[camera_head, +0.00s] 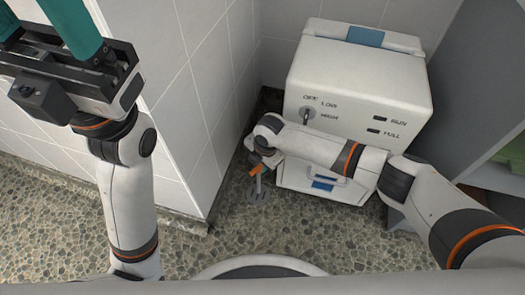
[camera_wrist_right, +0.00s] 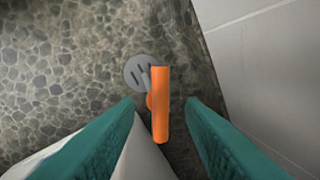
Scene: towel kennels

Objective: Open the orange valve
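The orange valve handle (camera_head: 256,170) stands low over the floor beside the white machine, next to the tiled wall corner. In the right wrist view the orange handle (camera_wrist_right: 160,115) is a bar pointing toward the camera, above a round grey slotted floor drain (camera_wrist_right: 143,72). My right gripper (camera_wrist_right: 160,104) is open, its teal fingers on either side of the handle's near end, with a gap visible on both sides. In the head view my right wrist mostly hides that gripper. My left gripper (camera_head: 38,22) is open and empty, raised at the top left.
The white machine (camera_head: 355,85) with a knob and labels stands behind my right arm. A tiled wall (camera_head: 190,75) juts out left of the valve. A grey cabinet (camera_head: 480,85) stands at the right. Pebbled floor (camera_head: 245,235) is clear in front.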

